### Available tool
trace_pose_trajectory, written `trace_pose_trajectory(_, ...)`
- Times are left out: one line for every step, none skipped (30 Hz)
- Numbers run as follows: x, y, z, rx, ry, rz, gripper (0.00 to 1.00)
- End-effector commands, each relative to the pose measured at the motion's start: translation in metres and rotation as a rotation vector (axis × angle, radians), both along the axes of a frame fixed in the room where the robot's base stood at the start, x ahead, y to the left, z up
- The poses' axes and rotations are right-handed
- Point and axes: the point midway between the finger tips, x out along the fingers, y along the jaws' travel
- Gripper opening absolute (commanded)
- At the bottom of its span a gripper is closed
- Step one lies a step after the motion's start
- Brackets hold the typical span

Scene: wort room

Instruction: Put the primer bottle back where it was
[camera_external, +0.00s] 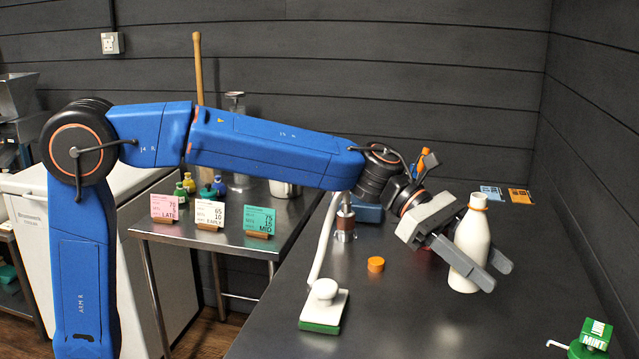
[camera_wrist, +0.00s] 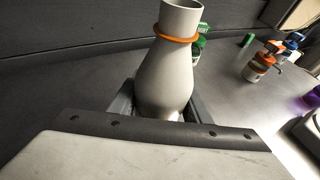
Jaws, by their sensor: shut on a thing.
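The primer bottle, taken to be the white bottle (camera_external: 471,245) with an orange ring at its neck, is between the fingers of my gripper (camera_external: 473,262) over the right part of the dark table. It is nearly upright, with a slight tilt. In the wrist view the bottle (camera_wrist: 168,75) stands between the two fingers (camera_wrist: 158,105), its open mouth showing. I cannot tell whether its base touches the table. An orange cap (camera_external: 376,264) lies on the table to the left of my gripper.
A white-and-green device (camera_external: 323,308) stands near the front left of the dark table (camera_external: 430,325). A green MINT bottle (camera_external: 590,340) is at the front right. Blue and orange cards (camera_external: 520,196) lie at the back. A side table holds pink, white and green cards (camera_external: 259,220).

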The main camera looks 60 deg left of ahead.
Motion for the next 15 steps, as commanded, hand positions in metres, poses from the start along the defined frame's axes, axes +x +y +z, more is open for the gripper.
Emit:
trace_pose_trajectory(0.0,0.0,-0.002,0.0,0.0,0.0,0.16)
trace_pose_trajectory(0.0,0.0,-0.004,0.0,0.0,0.0,0.16)
trace_pose_trajectory(0.0,0.0,-0.007,0.001,0.0,0.0,0.16)
trace_pose_trajectory(0.0,0.0,-0.01,0.001,0.001,0.0,0.16)
trace_pose_trajectory(0.0,0.0,-0.013,0.001,0.001,0.0,0.16)
trace_pose_trajectory(0.0,0.0,-0.018,0.001,0.001,0.0,0.16)
trace_pose_trajectory(0.0,0.0,-0.022,0.0,0.002,0.001,0.16)
trace_pose_trajectory(0.0,0.0,-0.026,0.0,0.003,0.001,0.16)
trace_pose_trajectory(0.0,0.0,-0.031,0.001,0.001,0.001,0.16)
trace_pose_trajectory(0.0,0.0,-0.033,0.001,0.0,0.001,0.16)
trace_pose_trajectory(0.0,0.0,-0.035,0.001,0.001,0.001,0.16)
trace_pose_trajectory(0.0,0.0,-0.037,0.0,0.0,0.001,0.16)
trace_pose_trajectory(0.0,0.0,-0.038,0.0,0.0,0.001,0.16)
trace_pose_trajectory(0.0,0.0,-0.038,0.0,0.0,0.001,0.16)
trace_pose_trajectory(0.0,0.0,-0.037,0.0,-0.001,0.001,0.16)
